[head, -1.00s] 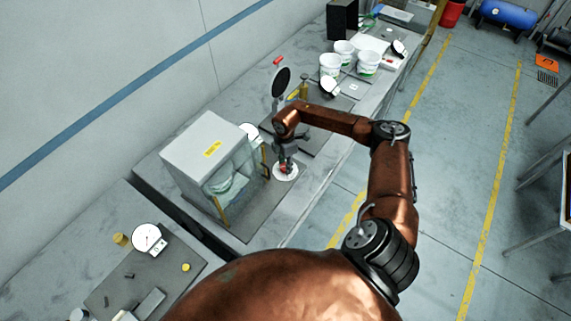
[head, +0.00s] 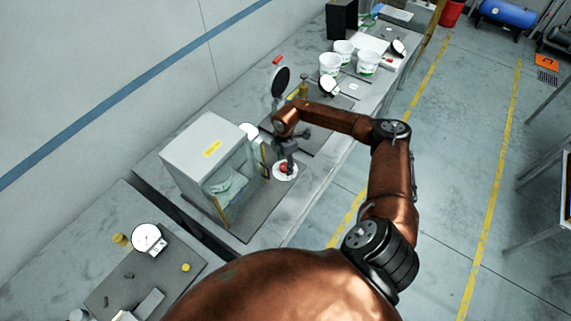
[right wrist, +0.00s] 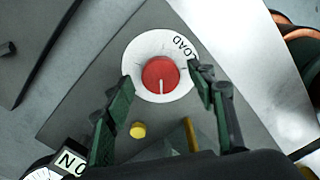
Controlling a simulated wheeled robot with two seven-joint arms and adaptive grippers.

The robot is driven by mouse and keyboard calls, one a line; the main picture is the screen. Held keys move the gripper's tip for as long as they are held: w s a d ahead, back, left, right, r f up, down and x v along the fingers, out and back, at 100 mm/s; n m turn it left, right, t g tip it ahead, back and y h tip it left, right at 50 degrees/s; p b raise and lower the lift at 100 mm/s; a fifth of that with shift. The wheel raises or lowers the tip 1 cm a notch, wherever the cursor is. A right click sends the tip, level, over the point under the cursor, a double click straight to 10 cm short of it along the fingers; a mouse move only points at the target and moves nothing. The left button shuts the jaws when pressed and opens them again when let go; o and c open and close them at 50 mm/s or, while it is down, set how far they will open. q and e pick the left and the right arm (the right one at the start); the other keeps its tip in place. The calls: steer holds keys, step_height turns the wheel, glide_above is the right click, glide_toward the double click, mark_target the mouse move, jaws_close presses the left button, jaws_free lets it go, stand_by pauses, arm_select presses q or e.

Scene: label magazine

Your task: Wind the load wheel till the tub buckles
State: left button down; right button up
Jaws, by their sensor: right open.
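The load wheel is a red knob (right wrist: 160,74) with a white pointer line, on a white disc marked LOAD (right wrist: 182,48). In the head view the wheel (head: 284,170) sits at the front of the grey press base. My right gripper (right wrist: 162,83) is open, one green-padded finger on each side of the knob, with gaps visible. In the head view my right gripper (head: 286,161) points down over the wheel. A pale tub (head: 228,187) shows behind the glass of the white-topped cabinet; its exact shape is unclear. My left gripper is not in view.
The cabinet (head: 203,146) stands just left of the wheel. A dial gauge (head: 147,238) and a yellow knob (head: 186,268) are on the nearer bench. White tubs (head: 368,62) stand farther along. A yellow button (right wrist: 138,130) is near my fingers.

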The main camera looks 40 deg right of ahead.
mark_target(285, 166)
step_height(285, 166, up, 11)
steer(key=shift+r, duration=0.2)
stand_by(0.6)
